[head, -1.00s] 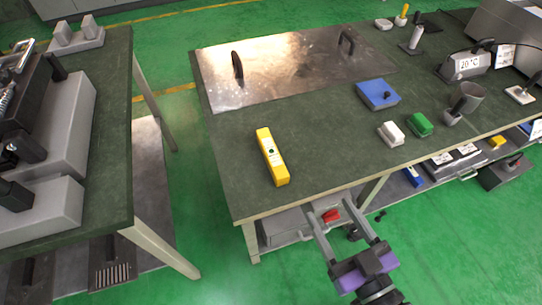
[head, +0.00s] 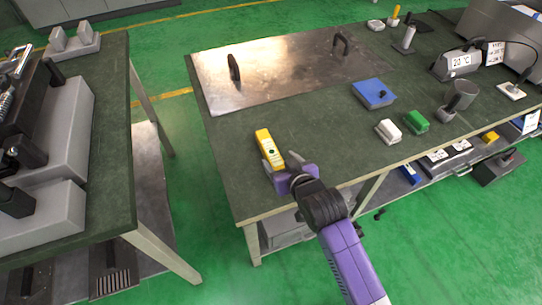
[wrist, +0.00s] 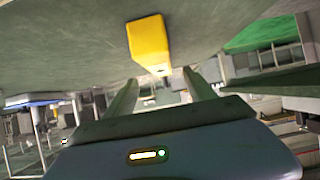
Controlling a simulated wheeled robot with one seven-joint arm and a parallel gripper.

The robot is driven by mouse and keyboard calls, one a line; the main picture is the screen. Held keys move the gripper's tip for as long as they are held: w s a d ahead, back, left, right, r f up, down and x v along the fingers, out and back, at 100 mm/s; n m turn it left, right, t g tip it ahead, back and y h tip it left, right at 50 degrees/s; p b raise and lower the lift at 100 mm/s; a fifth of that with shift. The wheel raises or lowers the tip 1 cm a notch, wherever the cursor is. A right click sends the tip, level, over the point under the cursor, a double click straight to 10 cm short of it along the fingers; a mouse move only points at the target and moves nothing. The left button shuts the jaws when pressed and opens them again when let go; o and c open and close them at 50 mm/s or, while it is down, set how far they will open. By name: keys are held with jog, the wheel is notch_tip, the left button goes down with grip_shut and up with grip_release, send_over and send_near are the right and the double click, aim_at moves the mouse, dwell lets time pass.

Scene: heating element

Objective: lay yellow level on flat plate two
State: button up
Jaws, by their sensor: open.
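The yellow level (head: 268,142) lies on the dark green table top near its front left corner. It also shows in the wrist view (wrist: 149,42), ahead of the fingers. My gripper (head: 279,161) is open at the near end of the level, with its fingers pointing toward it. In the wrist view the open fingers (wrist: 158,88) are spread wide, and the level is roughly in line with the gap. I cannot tell whether they touch it. A shiny flat metal plate (head: 285,70) with two dark handles lies behind the level; I see no number on it.
A blue box (head: 374,93), a white block (head: 388,131), a green block (head: 416,122) and a grey cup (head: 459,98) stand to the right. Bare table top separates the level from the plate. Another table (head: 110,150) with grey equipment stands left, across a gap.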

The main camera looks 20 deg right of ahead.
aim_at(273, 154)
jog(key=b+x, duration=0.1)
jog(key=x, duration=0.6)
jog(key=shift+w+f, duration=0.2)
jog(key=shift+c, duration=0.2)
grip_shut()
